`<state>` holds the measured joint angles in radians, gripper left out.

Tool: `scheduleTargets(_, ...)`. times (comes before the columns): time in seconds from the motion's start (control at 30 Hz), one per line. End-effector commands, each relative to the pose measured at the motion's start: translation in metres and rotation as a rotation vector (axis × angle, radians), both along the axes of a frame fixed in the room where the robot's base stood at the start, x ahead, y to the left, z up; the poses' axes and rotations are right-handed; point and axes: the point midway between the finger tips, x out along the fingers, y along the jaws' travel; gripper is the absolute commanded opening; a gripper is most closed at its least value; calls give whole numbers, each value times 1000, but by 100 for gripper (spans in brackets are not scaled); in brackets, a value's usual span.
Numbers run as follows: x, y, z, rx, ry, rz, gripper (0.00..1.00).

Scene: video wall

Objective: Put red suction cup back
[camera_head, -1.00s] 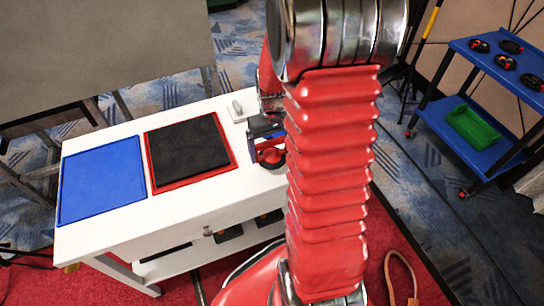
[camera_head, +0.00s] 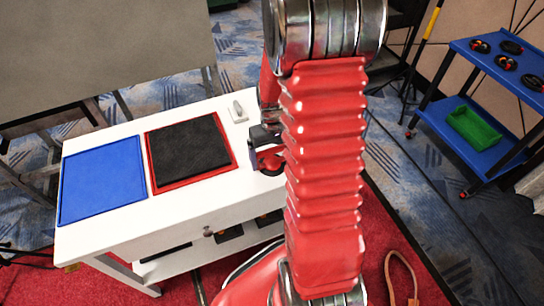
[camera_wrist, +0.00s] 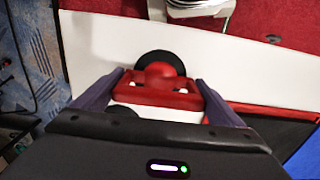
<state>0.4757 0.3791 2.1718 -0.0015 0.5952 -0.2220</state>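The red suction cup (camera_wrist: 160,78), a red handle with a black disc, sits between the two fingers of my gripper (camera_wrist: 160,80) in the wrist view. The fingers press against both ends of its handle. In the head view the suction cup (camera_head: 270,160) and my gripper (camera_head: 262,150) are at the right end of the white table (camera_head: 215,190), partly hidden by my arm. I cannot tell whether the cup touches the tabletop.
On the table lie a blue panel (camera_head: 103,180) and a black panel with a red frame (camera_head: 190,150). A small light-coloured fitting (camera_head: 238,112) is behind my gripper. At right, a blue trolley (camera_head: 455,120) holds several black-and-red discs (camera_head: 504,62) and a green bin (camera_head: 473,128).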

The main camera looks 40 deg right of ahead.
Motion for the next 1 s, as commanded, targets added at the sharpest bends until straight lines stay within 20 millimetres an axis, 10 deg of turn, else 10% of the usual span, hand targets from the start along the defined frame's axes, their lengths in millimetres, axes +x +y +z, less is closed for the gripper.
scheduleTargets(0.53, 0, 0, 8, 0, -1, -1, 100)
scheduleTargets(1.0, 1, -1, 75, -2, -3, -1, 100)
